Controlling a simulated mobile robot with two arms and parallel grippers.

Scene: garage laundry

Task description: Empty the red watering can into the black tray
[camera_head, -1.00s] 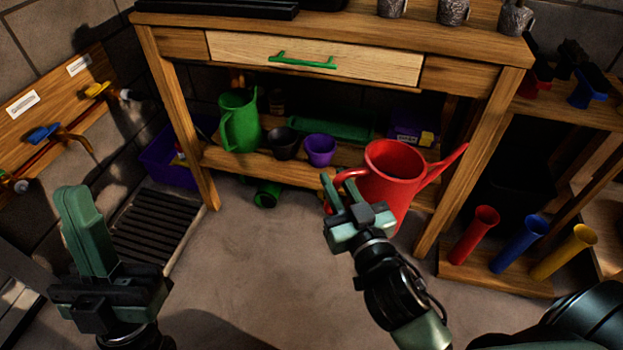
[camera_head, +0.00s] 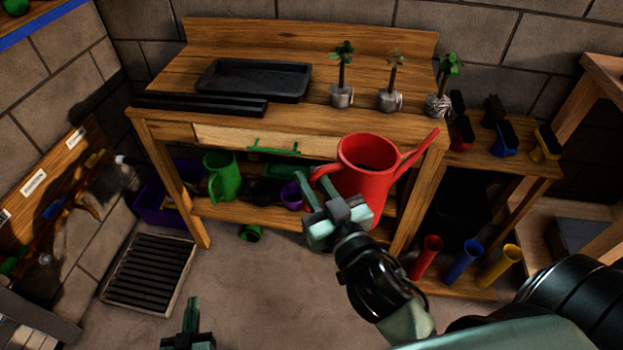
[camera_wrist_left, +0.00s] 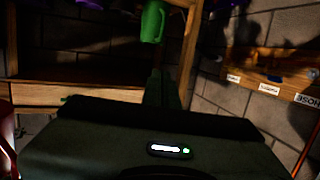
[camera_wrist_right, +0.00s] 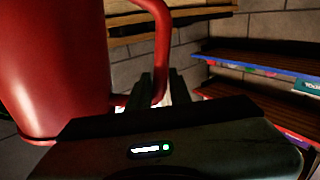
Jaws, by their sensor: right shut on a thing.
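The red watering can (camera_head: 365,190) is held upright in front of the bench's right part, its spout pointing up to the right. My right gripper (camera_head: 318,195) is shut on its handle, at the can's left side. The can's red body (camera_wrist_right: 50,70) and handle also show in the right wrist view. The can's contents cannot be made out. The black tray (camera_head: 254,80) lies on the bench top, behind and left of the can. My left gripper (camera_head: 192,315) is low at the bottom edge, away from both, with its fingers together and empty.
Several small potted plants (camera_head: 391,98) stand on the bench top right of the tray. Dark bars (camera_head: 200,104) lie along its front left edge. The drawer with a green handle (camera_head: 273,147) is below. A green jug (camera_head: 220,176) stands on the lower shelf.

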